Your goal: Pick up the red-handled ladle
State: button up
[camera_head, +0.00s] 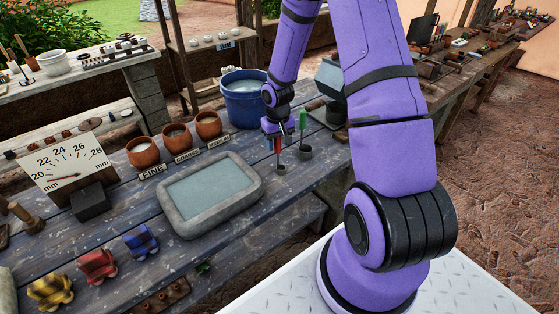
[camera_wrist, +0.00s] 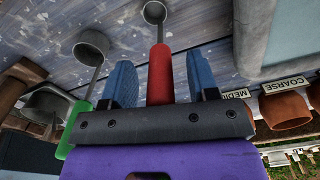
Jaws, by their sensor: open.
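The red-handled ladle (camera_head: 278,146) stands upright on the blue-grey plank table, its small grey cup at the bottom. In the wrist view its red handle (camera_wrist: 160,80) lies between my two blue fingers, with its thin stem and round cup beyond them. My gripper (camera_wrist: 160,64) is open around the handle, with a visible gap on each side. In the head view my gripper (camera_head: 277,131) is over the ladle and partly hides the handle's top. A green-handled ladle (camera_head: 303,120) with a larger cup stands just right of it.
A blue bucket (camera_head: 245,104) stands behind my gripper. Terracotta pots (camera_head: 174,136) with label cards and a stone basin (camera_head: 211,196) are to the left. In the wrist view the green handle (camera_wrist: 76,128) is close beside my left finger.

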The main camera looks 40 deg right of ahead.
jog(key=shift+c, duration=0.4)
grip_shut()
jog(key=shift+r, duration=0.1)
notch_tip(320, 180, up, 10)
jog(key=shift+f, duration=0.1)
jog(key=c, duration=0.6)
grip_release()
jog(key=shift+c, duration=1.2)
